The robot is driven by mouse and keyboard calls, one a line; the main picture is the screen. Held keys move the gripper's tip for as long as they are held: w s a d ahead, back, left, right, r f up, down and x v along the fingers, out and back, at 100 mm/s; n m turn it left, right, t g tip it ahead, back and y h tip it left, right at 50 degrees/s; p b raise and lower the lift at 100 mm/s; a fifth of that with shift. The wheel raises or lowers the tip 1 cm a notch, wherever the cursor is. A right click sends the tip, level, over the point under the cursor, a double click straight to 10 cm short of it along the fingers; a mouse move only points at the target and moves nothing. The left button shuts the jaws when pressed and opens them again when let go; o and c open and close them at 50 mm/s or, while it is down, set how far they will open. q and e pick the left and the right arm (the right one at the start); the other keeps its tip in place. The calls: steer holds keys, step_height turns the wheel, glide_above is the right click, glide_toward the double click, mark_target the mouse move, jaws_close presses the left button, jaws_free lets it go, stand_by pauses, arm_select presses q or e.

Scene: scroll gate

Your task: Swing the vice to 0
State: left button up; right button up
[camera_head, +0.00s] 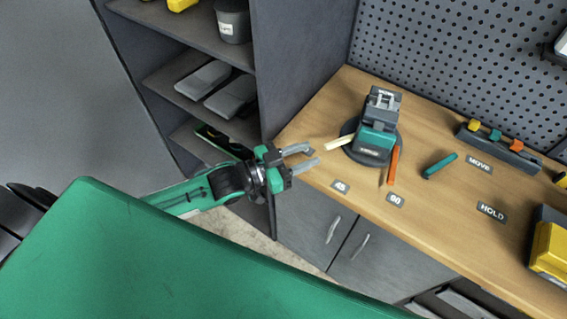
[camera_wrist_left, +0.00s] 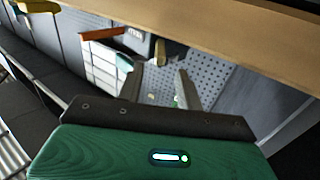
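The vice (camera_head: 378,138) stands on the wooden workbench (camera_head: 440,215), with a dark grey and teal body on a round dark base. A cream lever (camera_head: 340,143) sticks out to its left and an orange lever (camera_head: 393,166) toward the front. Labels 45 (camera_head: 340,186) and 60 (camera_head: 395,199) lie in front; I see no readable 0 label. My left gripper (camera_head: 314,157) is open and empty at the bench's left edge, apart from the cream lever. In the left wrist view its fingers (camera_wrist_left: 160,85) are spread with nothing clearly between them. My right gripper is not in view.
A teal bar (camera_head: 440,165) lies right of the vice, near labels MOVE (camera_head: 479,165) and HOLD (camera_head: 491,211). A dark rack (camera_head: 500,149) with coloured pieces stands behind. A yellow bin (camera_head: 550,248) is at right. A grey shelf unit (camera_head: 270,65) and pegboard (camera_head: 450,60) bound the bench.

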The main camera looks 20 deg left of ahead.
arm_select(q)
steer(key=v, duration=0.5)
steer(key=shift+s+a+b, duration=0.2)
steer(key=shift+b, duration=0.2)
steer(key=shift+c, duration=0.5)
